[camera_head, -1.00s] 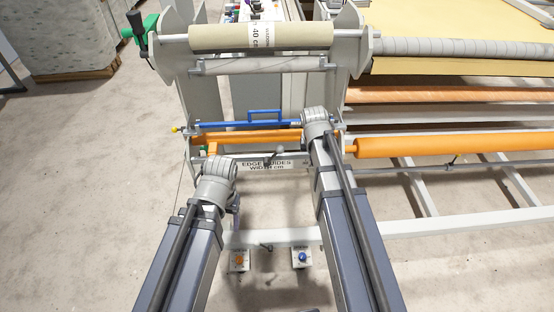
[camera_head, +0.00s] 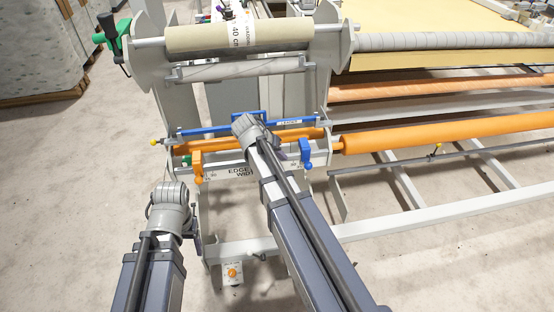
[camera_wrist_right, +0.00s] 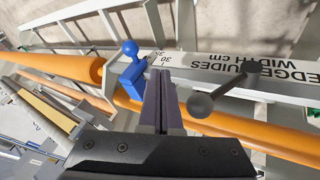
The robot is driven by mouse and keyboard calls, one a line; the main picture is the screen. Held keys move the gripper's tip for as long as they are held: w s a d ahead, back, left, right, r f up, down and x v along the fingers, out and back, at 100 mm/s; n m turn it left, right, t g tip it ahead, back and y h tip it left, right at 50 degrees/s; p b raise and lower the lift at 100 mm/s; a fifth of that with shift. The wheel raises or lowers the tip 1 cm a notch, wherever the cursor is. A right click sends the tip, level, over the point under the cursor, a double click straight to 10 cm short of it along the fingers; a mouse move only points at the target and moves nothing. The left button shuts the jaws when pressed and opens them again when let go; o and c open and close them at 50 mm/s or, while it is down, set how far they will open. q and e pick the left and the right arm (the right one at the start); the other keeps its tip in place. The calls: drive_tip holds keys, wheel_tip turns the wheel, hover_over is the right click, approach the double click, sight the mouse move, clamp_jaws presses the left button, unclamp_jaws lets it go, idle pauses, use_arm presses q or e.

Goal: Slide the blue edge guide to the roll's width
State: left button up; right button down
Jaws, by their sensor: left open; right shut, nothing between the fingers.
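The blue edge guide (camera_head: 305,150) sits near the right end of the scale bar marked "EDGE GUIDES WIDTH cm" (camera_head: 232,171). In the right wrist view, the guide (camera_wrist_right: 133,80), with its round blue knob, is beside the printed 30 and 35. My right gripper (camera_wrist_right: 161,78) is shut and empty, just right of the guide there; whether they touch is unclear. In the head view my right wrist hides most of that gripper.
An orange guide (camera_head: 197,165) stands at the bar's left end. A blue bar with a handle (camera_head: 190,131) runs behind. A dark lever with a ball end (camera_wrist_right: 200,105) stands close to my right fingers. An orange roller (camera_head: 440,132) extends right.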

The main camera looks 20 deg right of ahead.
sight(302, 161)
drive_tip(key=shift+s+d+f+b, duration=0.15)
drive_tip(key=shift+d+f+b, duration=0.4)
drive_tip(key=shift+d+f, duration=0.35)
drive_tip(key=shift+s+d+f+b, duration=0.2)
drive_tip(key=shift+d+f+b, duration=0.4)
drive_tip(key=shift+d, duration=0.55)
drive_tip(key=shift+s+d+f+b, duration=0.15)
drive_tip(key=shift+d+f+b, duration=0.4)
drive_tip(key=shift+d+f, duration=0.35)
drive_tip(key=shift+d+r, duration=0.1)
drive_tip(key=shift+r, duration=0.05)
drive_tip(key=shift+s+d, duration=0.25)
drive_tip(key=shift+d, duration=0.5)
